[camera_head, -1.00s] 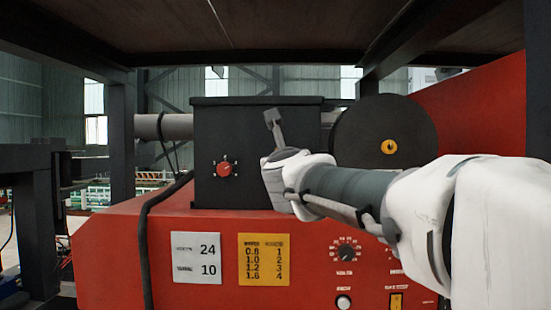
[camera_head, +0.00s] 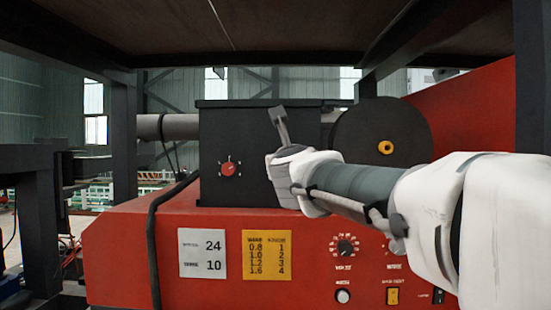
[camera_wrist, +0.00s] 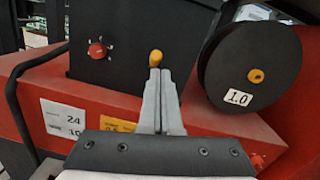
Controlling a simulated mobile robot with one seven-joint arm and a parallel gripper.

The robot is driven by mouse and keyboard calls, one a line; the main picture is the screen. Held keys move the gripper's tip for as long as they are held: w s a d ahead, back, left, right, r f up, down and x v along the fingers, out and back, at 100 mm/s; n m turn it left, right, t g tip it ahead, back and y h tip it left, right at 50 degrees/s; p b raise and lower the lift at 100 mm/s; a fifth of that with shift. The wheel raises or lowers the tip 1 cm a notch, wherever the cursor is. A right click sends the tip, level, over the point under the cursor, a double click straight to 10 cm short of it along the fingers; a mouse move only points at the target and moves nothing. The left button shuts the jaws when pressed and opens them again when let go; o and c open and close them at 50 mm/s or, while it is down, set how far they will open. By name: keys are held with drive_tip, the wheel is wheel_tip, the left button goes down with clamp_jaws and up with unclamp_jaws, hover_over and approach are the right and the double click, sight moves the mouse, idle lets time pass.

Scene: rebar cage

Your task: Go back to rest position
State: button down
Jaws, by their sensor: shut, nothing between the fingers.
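My gripper (camera_head: 279,119) is in front of the black box on the red machine in the head view, its fingers pointing up. In the wrist view my gripper (camera_wrist: 161,76) has its two grey fingers together with nothing between them. Just beyond the fingertips in that view is a yellow knob (camera_wrist: 156,56) on the black box; I cannot tell whether they touch. My white and grey arm reaches in from the right.
The black box (camera_head: 235,145) has a red dial (camera_head: 229,169). A black spool (camera_head: 410,135) with a yellow hub stands right of it, labelled 1.0 in the wrist view. The red machine (camera_head: 135,250) carries labels, a knob (camera_head: 345,247) and a yellow switch (camera_head: 393,296). Dark beams surround it.

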drive_tip(key=shift+s, duration=0.1)
drive_tip(key=s+f+n+g+y, duration=0.4)
drive_tip(key=s+f+n+g, duration=0.2)
drive_tip(key=s+f+n, duration=1.2)
drive_tip(key=s+d+f+n+g+h, duration=0.2)
drive_tip(key=s+d+f+n+g, duration=0.1)
drive_tip(key=s+d+f+n, duration=0.2)
drive_tip(key=s+d+f+n+g+h, duration=0.2)
drive_tip(key=s+d+f+n+g, duration=0.2)
drive_tip(key=s+d+f+n, duration=0.2)
wheel_tip(320, 180, down, 6)
drive_tip(key=s+n, duration=0.2)
drive_tip(key=n, duration=0.2)
drive_tip(key=shift+s+r+n, duration=0.15)
drive_tip(key=shift+s+n, duration=0.15)
drive_tip(key=shift+s, duration=0.05)
drive_tip(key=shift+d, duration=0.1)
